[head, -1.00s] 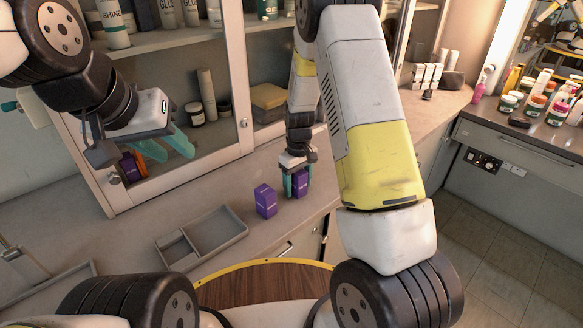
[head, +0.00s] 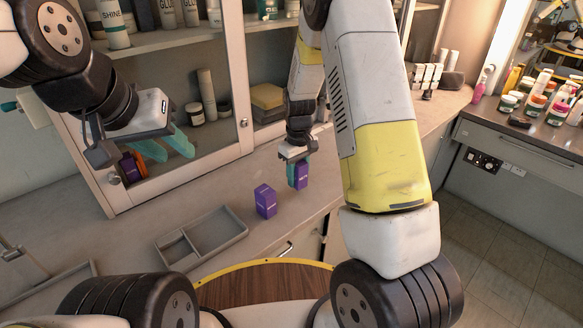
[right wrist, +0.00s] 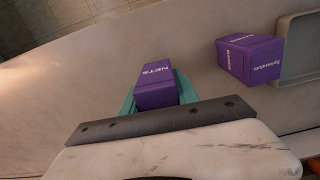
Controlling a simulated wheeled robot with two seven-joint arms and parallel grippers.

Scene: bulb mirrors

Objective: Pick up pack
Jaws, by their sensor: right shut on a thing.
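A purple pack (head: 302,177) is between the teal fingers of my right gripper (head: 299,172), which is shut on it. In the right wrist view the held pack (right wrist: 156,86) shows the word NETS, with the gripper fingers (right wrist: 157,98) on both sides of it. The pack appears slightly above the counter. A second purple pack (head: 265,201) stands upright on the counter to its left; it also shows in the right wrist view (right wrist: 248,58). My left gripper (head: 176,145) is open and empty, in front of the cabinet.
A grey divided tray (head: 243,232) lies on the counter left of the packs. A cabinet (head: 243,95) with glass and shelved bottles stands behind. White tubes (head: 428,74) stand farther back right. Bare counter (head: 150,205) lies along the cabinet foot.

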